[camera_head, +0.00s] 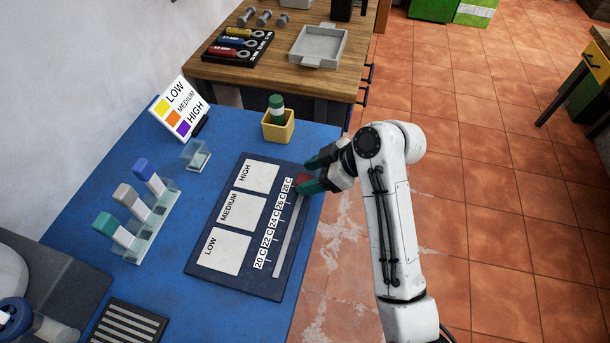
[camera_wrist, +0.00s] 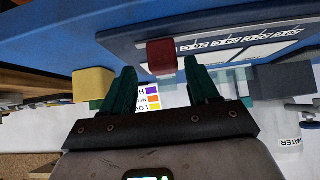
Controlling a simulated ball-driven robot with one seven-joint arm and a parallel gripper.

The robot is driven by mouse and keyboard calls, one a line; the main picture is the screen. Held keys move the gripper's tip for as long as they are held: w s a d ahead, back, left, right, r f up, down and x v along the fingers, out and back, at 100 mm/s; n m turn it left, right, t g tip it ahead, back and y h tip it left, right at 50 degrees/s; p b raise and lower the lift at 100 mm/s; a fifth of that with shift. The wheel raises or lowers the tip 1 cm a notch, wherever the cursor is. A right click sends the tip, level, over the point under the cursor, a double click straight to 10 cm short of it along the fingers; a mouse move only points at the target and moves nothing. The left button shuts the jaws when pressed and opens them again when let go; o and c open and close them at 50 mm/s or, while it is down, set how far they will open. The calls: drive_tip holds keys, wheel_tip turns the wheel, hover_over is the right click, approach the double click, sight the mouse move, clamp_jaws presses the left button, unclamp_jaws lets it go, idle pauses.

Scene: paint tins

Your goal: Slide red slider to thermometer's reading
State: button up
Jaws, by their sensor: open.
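The red slider (camera_head: 303,179) is at the 28 C end of the scale on the dark blue board (camera_head: 193,262). The scale runs from 20 C to 28 C along a pale track. My gripper (camera_head: 311,175) is open at that end, with one green finger on either side of the slider. In the wrist view the red slider (camera_wrist: 161,56) shows between and just beyond the two fingertips (camera_wrist: 160,72). I cannot tell whether they touch it. I cannot make out a thermometer or its reading in either view.
A yellow holder (camera_head: 278,131) with a green-capped item stands behind the board. A clear rack (camera_head: 150,240) with capped items and a LOW, MEDIUM, HIGH sign (camera_head: 180,108) stand to the left. Three white panels cover the board's left side. Floor lies right of the blue table.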

drive_tip(key=v, duration=0.8)
drive_tip(key=shift+d, duration=0.1)
drive_tip(key=s+d+f+m+h, duration=0.3)
drive_tip(key=s+d+f+m, duration=0.1)
drive_tip(key=s, duration=0.6)
drive_tip(key=s+d+f+m+g+h, duration=0.1)
drive_tip(key=s+d+f+m, duration=0.4)
drive_tip(key=s, duration=0.5)
drive_tip(key=s+d+f+m+g+h, duration=0.1)
drive_tip(key=s+d+f+m+h, duration=0.3)
drive_tip(key=s+d+f, duration=0.3)
drive_tip(key=s+m, duration=0.1)
drive_tip(key=s, duration=0.2)
drive_tip(key=shift+s+d+f+h, duration=0.2)
drive_tip(key=shift+s+d+h, duration=0.1)
drive_tip(key=shift+c, duration=0.4)
